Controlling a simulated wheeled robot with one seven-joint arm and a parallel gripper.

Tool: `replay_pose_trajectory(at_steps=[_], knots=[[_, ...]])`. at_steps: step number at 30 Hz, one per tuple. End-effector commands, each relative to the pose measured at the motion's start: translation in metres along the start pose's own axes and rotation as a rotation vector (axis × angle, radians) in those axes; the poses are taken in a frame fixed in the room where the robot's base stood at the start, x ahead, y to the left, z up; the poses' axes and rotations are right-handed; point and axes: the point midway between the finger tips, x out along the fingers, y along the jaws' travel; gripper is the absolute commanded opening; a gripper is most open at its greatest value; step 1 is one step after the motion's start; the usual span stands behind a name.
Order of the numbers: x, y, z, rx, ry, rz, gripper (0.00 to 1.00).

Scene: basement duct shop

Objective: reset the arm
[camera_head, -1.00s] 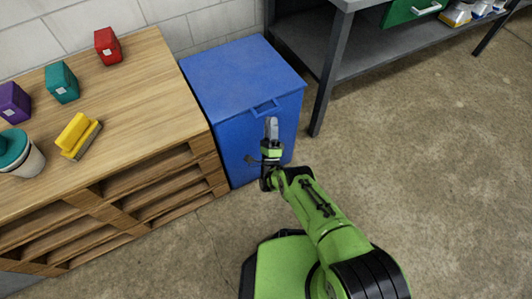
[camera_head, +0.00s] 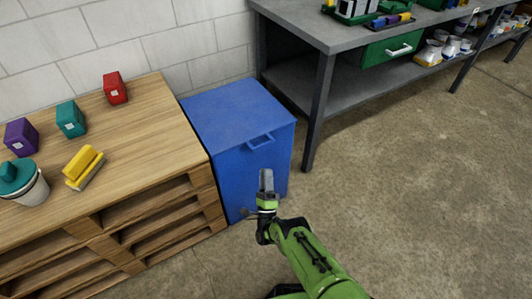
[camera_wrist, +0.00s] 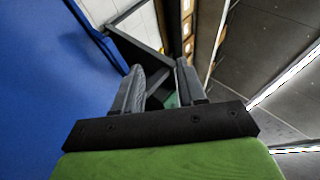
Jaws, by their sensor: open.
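My gripper (camera_head: 266,181) is in front of the blue bin (camera_head: 242,115) in the head view, with its fingers pointing up. In the wrist view my gripper (camera_wrist: 160,80) shows two grey fingers apart with nothing between them. The blue bin's side (camera_wrist: 50,80) fills the left of the wrist view, beside the fingers. The bin's lid is closed. I cannot tell the exact gap between gripper and bin.
A wooden pallet-like bench (camera_head: 130,136) at left bears purple (camera_head: 21,137), teal (camera_head: 71,119) and red (camera_head: 115,88) blocks, a yellow brush (camera_head: 84,167) and a teal-lidded container (camera_head: 22,183). A grey workbench (camera_head: 318,25) stands behind. The floor (camera_head: 400,200) at right is clear.

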Motion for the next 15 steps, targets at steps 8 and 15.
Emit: replay_pose_trajectory(at_steps=[8, 15], knots=[[0.029, 0.002, 0.007, -0.032, -0.017, 0.030, 0.40], [0.185, -0.012, 0.045, -0.309, -0.154, 0.279, 0.40]])
